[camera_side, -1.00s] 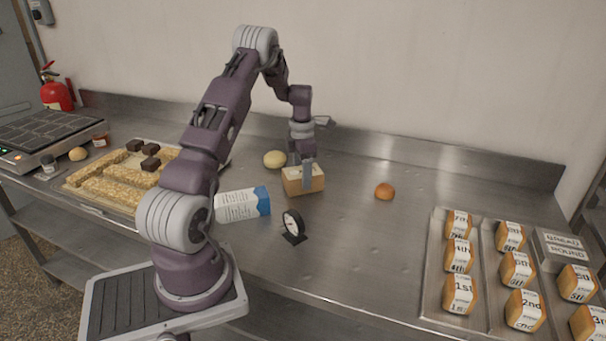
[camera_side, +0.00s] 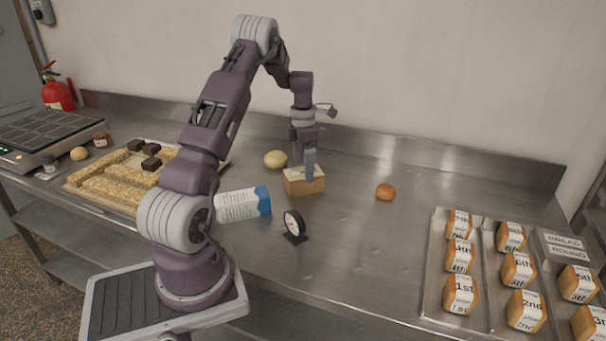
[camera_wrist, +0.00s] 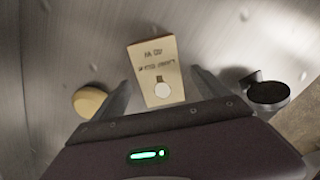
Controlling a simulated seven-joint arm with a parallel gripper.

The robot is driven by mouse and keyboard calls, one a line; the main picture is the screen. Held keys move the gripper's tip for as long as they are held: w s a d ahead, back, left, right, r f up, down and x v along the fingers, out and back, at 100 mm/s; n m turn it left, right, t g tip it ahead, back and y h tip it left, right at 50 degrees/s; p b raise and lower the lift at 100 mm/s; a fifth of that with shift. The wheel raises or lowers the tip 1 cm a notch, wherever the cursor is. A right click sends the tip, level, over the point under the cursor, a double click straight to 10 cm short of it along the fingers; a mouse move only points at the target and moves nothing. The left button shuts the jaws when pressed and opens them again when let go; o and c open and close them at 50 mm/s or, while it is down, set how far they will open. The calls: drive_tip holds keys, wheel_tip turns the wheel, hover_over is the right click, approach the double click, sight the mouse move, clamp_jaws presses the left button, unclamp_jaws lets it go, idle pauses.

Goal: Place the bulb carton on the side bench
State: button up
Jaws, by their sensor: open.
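The bulb carton (camera_side: 304,186), a tan box with a pale top, stands on the steel bench near the middle of the side view. In the wrist view its cream face (camera_wrist: 158,70) shows printed lettering and a bulb drawing. My gripper (camera_side: 304,168) is right over the carton, pointing down. In the wrist view my open gripper (camera_wrist: 165,85) has one finger on each side of the carton, with gaps visible. One finger covers part of the carton in the side view. I cannot make out a separate side bench.
A blue-and-white carton (camera_side: 243,204) and a black dial (camera_side: 294,225) are in front. A pale bun (camera_side: 275,159) is behind left, a brown bun (camera_side: 385,191) right.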

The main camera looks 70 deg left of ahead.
wheel_tip(320, 180, up, 3)
drive_tip(key=shift+d+f, duration=0.1)
drive_tip(key=d+r+m+t, duration=0.2)
drive_tip(key=d+r+m, duration=1.1)
drive_tip(key=d+r, duration=0.45)
drive_tip(key=s+d+r+m+t, duration=0.2)
drive_tip(key=s+d+m, duration=1.1)
drive_tip(key=d+m, duration=0.3)
drive_tip(key=shift+s+d+r+t, duration=0.25)
drive_tip(key=shift+d+t, duration=0.15)
drive_tip(key=shift+d, duration=0.55)
drive_tip(key=shift+o, duration=0.4)
drive_tip(key=s+d+f+m, duration=0.2)
drive_tip(key=s+m, duration=0.3)
drive_tip(key=m, duration=0.1)
drive_tip(key=shift+s+d+t, duration=0.3)
drive_tip(key=shift+s+t, duration=0.1)
